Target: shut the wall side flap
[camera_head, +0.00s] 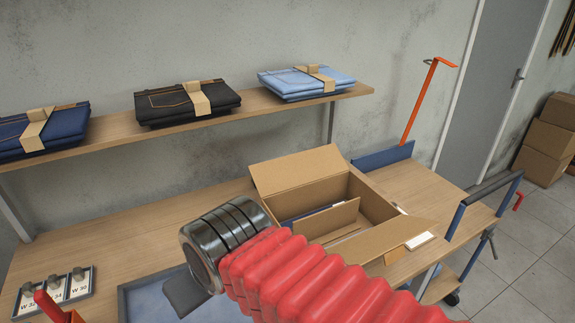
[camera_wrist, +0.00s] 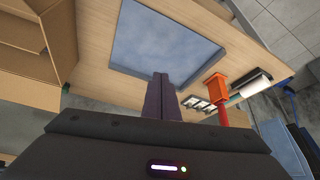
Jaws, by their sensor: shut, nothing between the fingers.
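An open cardboard box (camera_head: 362,206) stands on the wooden bench in the head view. Its wall side flap (camera_head: 297,169) stands up, tilted back toward the wall. Another flap (camera_head: 325,221) slants inward over the opening, and a flap at the right (camera_head: 385,243) is spread outward. Something dark blue lies inside, mostly covered. My red arm hides the box's near side. My gripper (camera_head: 184,292), partly hidden by its wrist, is left of the box and apart from it. In the wrist view my gripper (camera_wrist: 165,92) has its fingers together and empty, with cardboard (camera_wrist: 30,62) at the left.
A blue-grey tray (camera_wrist: 168,38) lies below my gripper. A shelf (camera_head: 285,106) with folded jeans runs along the wall behind. Size blocks (camera_head: 55,290) stand at the left. An orange post (camera_head: 418,103) rises beyond the box, and a blue-railed cart stands right.

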